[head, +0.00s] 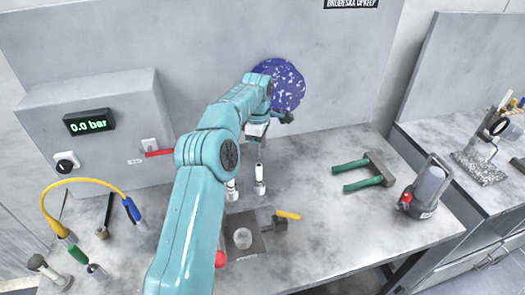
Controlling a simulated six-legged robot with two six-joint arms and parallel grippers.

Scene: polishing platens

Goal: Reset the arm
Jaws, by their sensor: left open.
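My left arm is teal. It rises from the bottom of the head view and reaches forward over the bench. My left gripper (246,187) points down, with its two light-tipped fingers apart and nothing seen between them. Behind its wrist, a round blue speckled disc (289,84) shows against the grey back panel, partly hidden by the arm. My right gripper is not in view.
A yellow hose (88,181) lies left.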

